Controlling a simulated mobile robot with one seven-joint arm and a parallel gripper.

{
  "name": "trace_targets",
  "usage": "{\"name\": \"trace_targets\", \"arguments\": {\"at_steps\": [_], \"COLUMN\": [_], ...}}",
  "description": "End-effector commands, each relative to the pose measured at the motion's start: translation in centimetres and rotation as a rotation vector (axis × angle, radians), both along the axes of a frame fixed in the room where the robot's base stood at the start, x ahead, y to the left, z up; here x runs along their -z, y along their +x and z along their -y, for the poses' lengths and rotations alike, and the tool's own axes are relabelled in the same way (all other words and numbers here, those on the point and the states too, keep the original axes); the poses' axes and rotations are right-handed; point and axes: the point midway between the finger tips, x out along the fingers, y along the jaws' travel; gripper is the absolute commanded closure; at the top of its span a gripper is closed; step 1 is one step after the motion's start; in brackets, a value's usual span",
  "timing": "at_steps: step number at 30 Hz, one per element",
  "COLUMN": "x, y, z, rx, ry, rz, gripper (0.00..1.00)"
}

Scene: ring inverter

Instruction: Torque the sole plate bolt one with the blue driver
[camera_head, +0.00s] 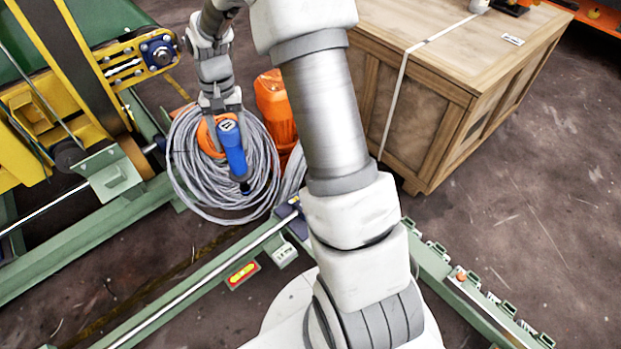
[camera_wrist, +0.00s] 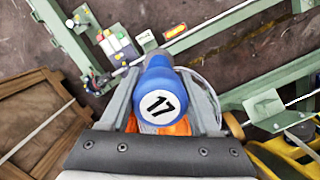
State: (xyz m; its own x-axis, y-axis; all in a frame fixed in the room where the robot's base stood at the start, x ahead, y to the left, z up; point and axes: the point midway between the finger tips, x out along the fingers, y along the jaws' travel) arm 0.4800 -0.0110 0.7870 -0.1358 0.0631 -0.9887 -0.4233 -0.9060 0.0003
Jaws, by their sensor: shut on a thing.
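My gripper (camera_head: 221,103) is shut on the blue driver (camera_head: 234,152), which hangs with its dark tip pointing down. In the head view the driver is in front of a coil of grey cable. In the wrist view the blue driver (camera_wrist: 160,82) sits between both fingers, and its round white end cap marked 17 faces the camera. I cannot make out the sole plate bolt one in either view.
The grey cable coil (camera_head: 188,160) and an orange object (camera_head: 274,105) are below and behind my gripper. A wooden crate (camera_head: 420,110) stands at right. A green frame with yellow machinery (camera_head: 35,110) is at left. Green rails (camera_head: 180,292) cross the front; dark floor is open at right.

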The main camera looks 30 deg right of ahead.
Motion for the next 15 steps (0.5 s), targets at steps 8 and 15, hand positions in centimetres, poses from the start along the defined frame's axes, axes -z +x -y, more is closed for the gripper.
{"name": "trace_targets", "arguments": {"at_steps": [8, 15], "x": [8.4, 16.7], "y": [2.5, 3.2], "z": [3.6, 9.5], "rx": [0.651, 1.311], "ry": [-0.003, -0.005], "rz": [-0.004, -0.001], "gripper": [1.0, 1.0]}}
